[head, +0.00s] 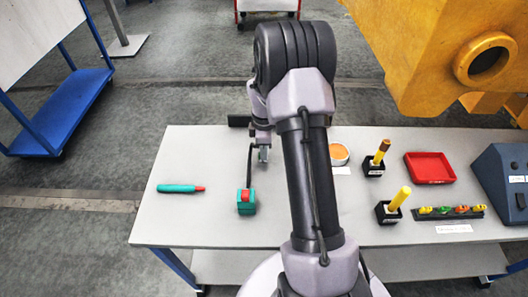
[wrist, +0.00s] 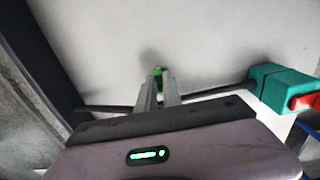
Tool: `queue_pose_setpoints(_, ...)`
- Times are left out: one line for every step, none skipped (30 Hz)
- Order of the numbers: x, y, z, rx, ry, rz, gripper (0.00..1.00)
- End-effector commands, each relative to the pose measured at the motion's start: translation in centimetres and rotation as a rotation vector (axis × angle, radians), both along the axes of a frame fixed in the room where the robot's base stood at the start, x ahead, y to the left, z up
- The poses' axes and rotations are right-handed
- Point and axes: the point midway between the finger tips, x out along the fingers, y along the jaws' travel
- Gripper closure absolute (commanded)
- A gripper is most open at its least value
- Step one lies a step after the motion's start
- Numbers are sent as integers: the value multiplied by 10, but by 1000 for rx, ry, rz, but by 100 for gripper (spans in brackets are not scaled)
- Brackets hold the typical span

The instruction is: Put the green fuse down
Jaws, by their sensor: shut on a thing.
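My gripper (head: 263,153) points down over the left-middle part of the white table (head: 215,150). In the wrist view its two fingers (wrist: 158,92) are shut on the green fuse (wrist: 158,73), a small green piece showing at the fingertips. A soft shadow lies on the pale tabletop close to the fuse. I cannot tell whether the fuse touches the table. The fuse cannot be made out in the head view.
A teal box with a red top (head: 246,201) and a black cable stands near my gripper. A teal-and-red tool (head: 180,188) lies left. Black holders (head: 388,213), a red tray (head: 430,167) and a fuse rack (head: 450,212) are right. A yellow casting (head: 420,50) overhangs the back right.

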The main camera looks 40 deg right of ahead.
Motion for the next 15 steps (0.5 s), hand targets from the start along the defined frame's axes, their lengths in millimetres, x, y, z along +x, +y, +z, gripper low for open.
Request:
queue_pose_setpoints(0,0,-1,0,0,0,100)
queue_pose_setpoints(0,0,-2,0,0,0,100)
queue_pose_setpoints(0,0,-4,0,0,0,100)
queue_pose_setpoints(0,0,-3,0,0,0,86)
queue_pose_setpoints(0,0,-3,0,0,0,80)
queue_pose_setpoints(0,0,-3,0,0,0,72)
queue_pose_setpoints(0,0,-3,0,0,0,68)
queue_pose_setpoints(0,0,-3,0,0,0,68)
queue_pose_setpoints(0,0,-3,0,0,0,68)
queue_pose_setpoints(0,0,-3,0,0,0,68)
queue_pose_setpoints(0,0,-3,0,0,1,68)
queue_pose_setpoints(0,0,-3,0,0,1,68)
queue_pose_setpoints(0,0,-3,0,0,1,68)
queue_pose_setpoints(0,0,-3,0,0,1,68)
queue_pose_setpoints(0,0,-2,0,0,1,68)
